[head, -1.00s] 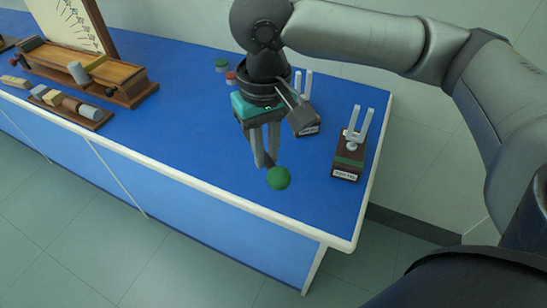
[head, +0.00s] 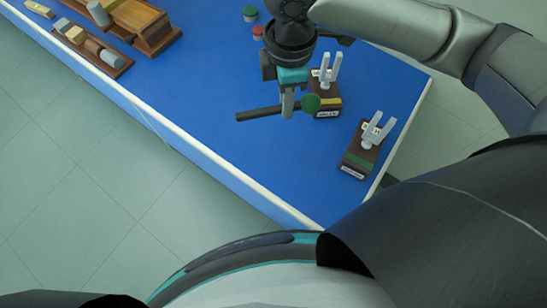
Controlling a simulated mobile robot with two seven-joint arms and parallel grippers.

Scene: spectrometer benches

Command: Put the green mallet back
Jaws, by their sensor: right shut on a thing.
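The green mallet (head: 257,114) has a dark rod handle and a round green head. My right gripper (head: 287,110) points down and is shut on its handle, close to the head. The mallet lies roughly level across the picture, head to the right and bare handle end to the left. It appears to be above the blue bench top; the exact gap is hard to tell. The green head overlaps the edge of a yellow-banded fork box in the picture; I cannot tell if they touch. My left gripper is not in view.
A yellow-banded fork box (head: 329,106) and a green-banded fork box (head: 351,162) stand at the bench's right end. A green-topped holder (head: 250,14) and a red-topped one (head: 258,33) stand behind. A block tray (head: 114,63) is left. The blue bench (head: 190,100) is clear mid-front.

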